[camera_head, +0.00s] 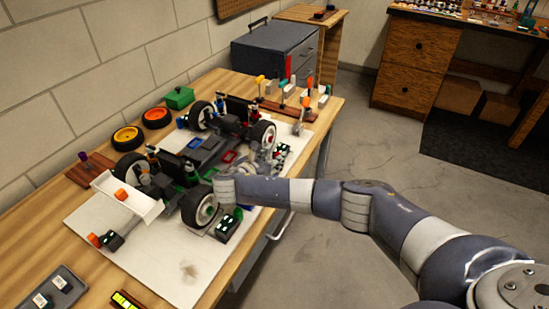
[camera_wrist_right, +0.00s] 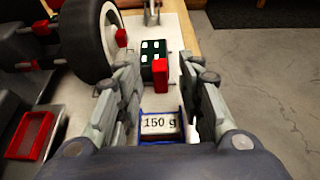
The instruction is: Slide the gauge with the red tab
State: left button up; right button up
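In the right wrist view a red tab (camera_wrist_right: 160,75) stands upright between the two fingers. Nearer to me, a light plate marked "150 g" (camera_wrist_right: 158,124) sits in a blue frame between the finger bases. A dark box with pale green squares (camera_wrist_right: 152,55) lies just beyond the tab; it also shows in the head view (camera_head: 283,150). My right gripper (camera_wrist_right: 160,88) is open, with a finger on each side of the tab and gaps showing. In the head view the right gripper (camera_head: 264,157) is beside the car, partly hidden by its own wrist. My left gripper is out of view.
The RC car (camera_head: 207,151) stands on a white board (camera_head: 175,262) on the wooden table, close to my right gripper. Its wheel (camera_wrist_right: 88,40) is left of the fingers. Loose yellow (camera_head: 127,138) and orange (camera_head: 157,118) wheels lie behind. Open floor is at the right.

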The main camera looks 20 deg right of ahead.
jog(key=shift+x, duration=0.85)
